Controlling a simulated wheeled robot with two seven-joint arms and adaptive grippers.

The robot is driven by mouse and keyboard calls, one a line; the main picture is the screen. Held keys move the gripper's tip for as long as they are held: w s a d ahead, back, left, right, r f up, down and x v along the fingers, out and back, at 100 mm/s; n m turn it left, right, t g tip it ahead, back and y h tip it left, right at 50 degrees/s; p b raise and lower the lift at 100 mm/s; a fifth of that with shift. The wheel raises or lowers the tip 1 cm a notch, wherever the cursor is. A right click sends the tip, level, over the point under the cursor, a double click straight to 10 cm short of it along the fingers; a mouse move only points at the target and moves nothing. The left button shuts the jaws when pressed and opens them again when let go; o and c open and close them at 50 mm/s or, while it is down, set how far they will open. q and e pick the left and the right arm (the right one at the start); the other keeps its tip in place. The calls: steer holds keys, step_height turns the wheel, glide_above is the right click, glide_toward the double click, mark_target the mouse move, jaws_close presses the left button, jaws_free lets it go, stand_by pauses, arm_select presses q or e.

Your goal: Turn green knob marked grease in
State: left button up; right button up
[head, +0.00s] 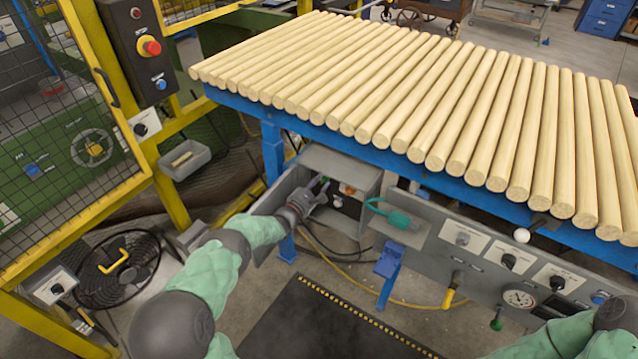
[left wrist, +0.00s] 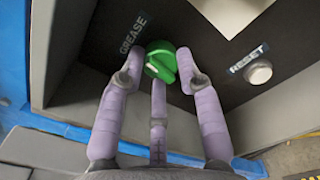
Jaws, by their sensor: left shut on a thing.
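In the left wrist view the round green knob (left wrist: 161,58) sits on a dark panel beside the word GREASE (left wrist: 132,33). A pale mark shows on the knob's face. My left gripper (left wrist: 160,80) is shut on the knob, with its fingers around it. In the head view my left gripper (head: 320,190) reaches into the open grey box (head: 345,165) under the table, and its fingers largely hide the knob. My right arm (head: 575,335) comes in at the lower right; its gripper is out of view.
A RESET button (left wrist: 258,73) is on the same panel. The box's open door (head: 275,205) stands left of my gripper. A teal-handled tool (head: 395,216) lies on a grey shelf to the right. Wooden rods (head: 400,90) cover the blue table above.

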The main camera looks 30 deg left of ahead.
arm_select(q)
steer(key=shift+w+r+m, duration=0.15)
steer(key=shift+r+m, duration=0.3)
steer(key=shift+m, duration=0.25)
steer(key=o, duration=1.1)
steer(key=shift+d, duration=0.15)
steer(key=shift+o, duration=0.2)
steer(key=shift+f, duration=0.2)
steer(key=shift+s, duration=0.2)
steer(key=shift+s+f, duration=0.1)
steer(key=shift+s, duration=0.1)
steer(key=s+a, duration=0.1)
steer(key=s, duration=1)
steer(key=shift+s, duration=0.15)
